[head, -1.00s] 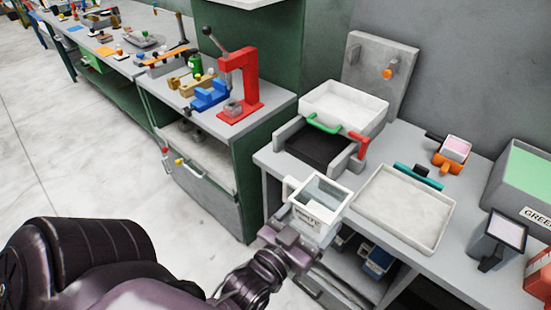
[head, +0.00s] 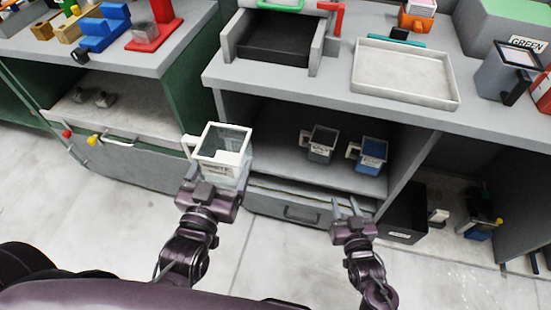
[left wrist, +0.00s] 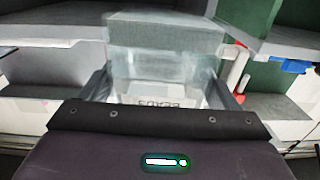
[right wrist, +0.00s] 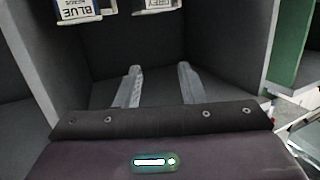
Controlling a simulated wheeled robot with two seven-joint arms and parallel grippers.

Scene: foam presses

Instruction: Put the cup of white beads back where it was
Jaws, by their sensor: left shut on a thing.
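My left gripper (head: 212,184) is shut on the white-rimmed clear cup (head: 221,147), which has a label on its front and a handle on its left. It holds the cup upright in front of the cabinet, left of the open shelf (head: 283,165). In the left wrist view the cup (left wrist: 165,60) is blurred between the fingers, and I cannot make out its contents. My right gripper (head: 349,210) is open and empty, low in front of the shelf. Its two fingers (right wrist: 160,88) stand apart in the right wrist view.
A grey cup (head: 319,145) and a blue cup (head: 370,154) stand on the shelf, with bare shelf to their left. Above are a white tray (head: 405,98) and a black-bedded press (head: 275,45). A drawer (head: 290,208) lies below the shelf.

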